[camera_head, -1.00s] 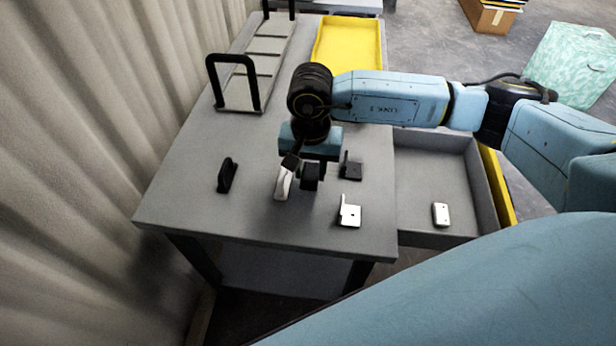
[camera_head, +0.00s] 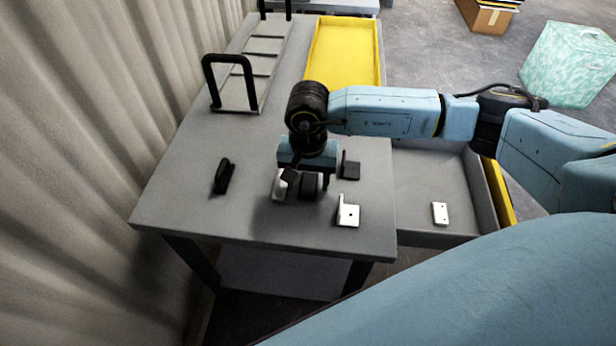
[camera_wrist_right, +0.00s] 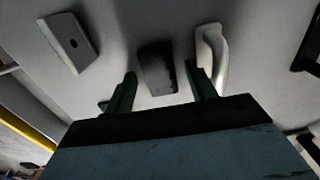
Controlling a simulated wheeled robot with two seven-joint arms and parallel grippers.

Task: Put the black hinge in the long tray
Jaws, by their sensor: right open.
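The black hinge (camera_head: 309,188) is a small dark block on the grey table, just below my right gripper (camera_head: 307,182). In the right wrist view the hinge (camera_wrist_right: 156,68) shows between the two fingertips, with a gap on either side. The right gripper is open and points down, holding nothing. A long yellow tray (camera_head: 376,62) lies at the back right of the table, and a grey tray (camera_head: 420,236) is at the table's right side. I cannot tell for sure which is the long tray. My left gripper is not in view.
A white handle (camera_wrist_right: 213,58) stands close beside one finger. A black bracket (camera_head: 351,170) and a white bracket (camera_head: 348,212) lie to the right, a black handle (camera_head: 223,176) to the left. A white plate (camera_head: 440,213) lies in the grey tray. A handled rack (camera_head: 232,97) stands behind.

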